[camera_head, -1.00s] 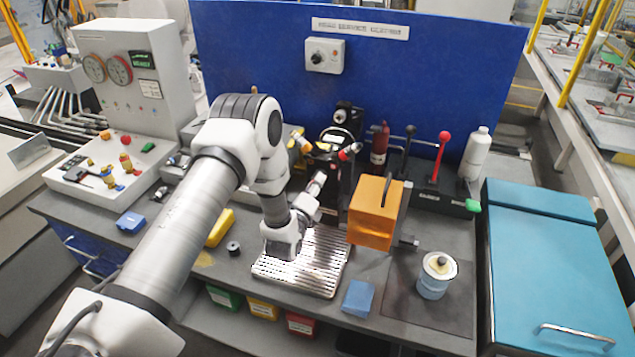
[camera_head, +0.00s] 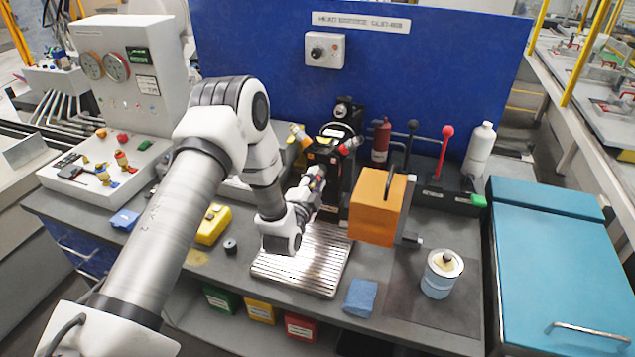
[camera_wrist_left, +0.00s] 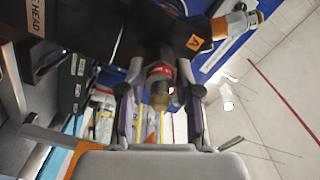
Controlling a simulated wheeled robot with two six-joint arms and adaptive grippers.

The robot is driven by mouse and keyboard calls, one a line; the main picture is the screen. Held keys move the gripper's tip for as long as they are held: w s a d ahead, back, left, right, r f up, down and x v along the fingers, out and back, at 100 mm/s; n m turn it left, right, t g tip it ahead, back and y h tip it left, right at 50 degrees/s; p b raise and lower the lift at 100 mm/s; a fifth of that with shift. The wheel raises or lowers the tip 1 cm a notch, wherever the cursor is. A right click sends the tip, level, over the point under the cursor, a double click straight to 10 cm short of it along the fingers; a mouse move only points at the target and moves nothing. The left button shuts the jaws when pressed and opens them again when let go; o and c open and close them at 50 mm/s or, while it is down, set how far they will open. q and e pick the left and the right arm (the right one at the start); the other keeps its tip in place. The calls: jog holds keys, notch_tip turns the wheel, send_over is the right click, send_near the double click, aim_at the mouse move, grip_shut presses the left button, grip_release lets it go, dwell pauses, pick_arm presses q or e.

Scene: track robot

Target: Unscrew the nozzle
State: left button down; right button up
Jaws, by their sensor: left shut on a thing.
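My left gripper (camera_head: 315,180) reaches up to the head's lower side from the front. In the left wrist view the gripper (camera_wrist_left: 160,70) is shut around a nozzle with a red band (camera_wrist_left: 160,82) and a brass-coloured tip, which points toward the camera. The orange-banded nozzle (camera_wrist_left: 233,26) sits beside an "A" label there. The thread is hidden. My right gripper is out of view.
A ribbed metal plate (camera_head: 300,268) lies below the gripper. An orange box (camera_head: 377,210) stands close on the right, with levers (camera_head: 443,155) behind it. A yellow case (camera_head: 213,224) and a small black ring (camera_head: 231,247) lie left. A white-lidded jar (camera_head: 440,275) stands front right.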

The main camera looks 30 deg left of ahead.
pick_arm(q)
jog(key=shift+n, duration=0.5)
jog(key=shift+f+n+b, duration=0.15)
jog(key=shift+n+b, duration=0.5)
jog(key=shift+n, duration=0.15)
jog(key=n+b, duration=0.2)
jog(key=n, duration=0.2)
jog(key=shift+n+b, duration=0.3)
jog(key=n+b, duration=0.3)
jog(key=n, duration=0.1)
jog(key=shift+n, duration=0.7)
